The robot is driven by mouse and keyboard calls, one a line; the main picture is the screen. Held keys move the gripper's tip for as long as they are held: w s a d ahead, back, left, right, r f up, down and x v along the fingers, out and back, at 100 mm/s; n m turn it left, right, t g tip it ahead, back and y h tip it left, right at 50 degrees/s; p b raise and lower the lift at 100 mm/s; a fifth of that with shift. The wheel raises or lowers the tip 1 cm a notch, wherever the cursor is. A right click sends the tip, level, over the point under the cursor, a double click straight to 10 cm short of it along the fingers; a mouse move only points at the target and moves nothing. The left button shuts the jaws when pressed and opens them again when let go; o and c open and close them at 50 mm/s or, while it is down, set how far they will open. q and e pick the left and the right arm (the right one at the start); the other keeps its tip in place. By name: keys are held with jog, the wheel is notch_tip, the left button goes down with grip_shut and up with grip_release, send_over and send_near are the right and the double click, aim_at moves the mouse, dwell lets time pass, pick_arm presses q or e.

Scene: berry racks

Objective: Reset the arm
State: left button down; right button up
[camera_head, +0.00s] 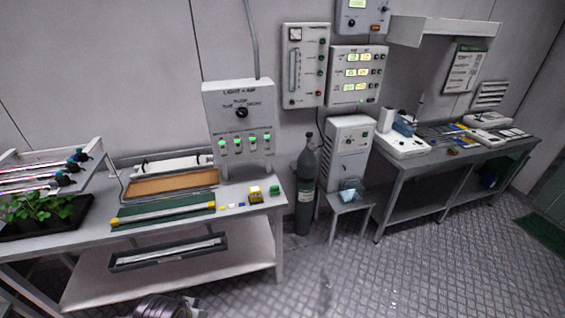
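Neither gripper can be made out in the head view. A rounded grey metal part shows at the bottom edge, left of centre; it may be part of my arm, but no fingers show on it. No hand is touching any of the things on the tables.
A white table (253,205) at left bears a plant tray (85,222), a green mat (140,222) and a light control box (239,100). A dark gas cylinder (306,190) stands beside it. A workbench (400,165) stands at right. The floor (420,265) in front is clear.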

pick_arm(q)
jog(key=s+f+g+b, duration=0.1)
jog(key=s+f, duration=0.1)
jog(key=f, duration=1.5)
jog(key=s+f+b, duration=0.1)
jog(key=s+f, duration=0.1)
jog(key=f, duration=1.6)
jog(key=s+a+f+b, duration=0.1)
jog(key=s+a+f, duration=0.1)
jog(key=s+f, duration=0.8)
jog(key=s+a+f+g+b, duration=0.1)
jog(key=s+a+f, duration=0.1)
jog(key=s+f, duration=0.8)
jog(key=shift+s+g, duration=0.3)
jog(key=shift+s, duration=0.4)
jog(key=shift+a+f, duration=0.1)
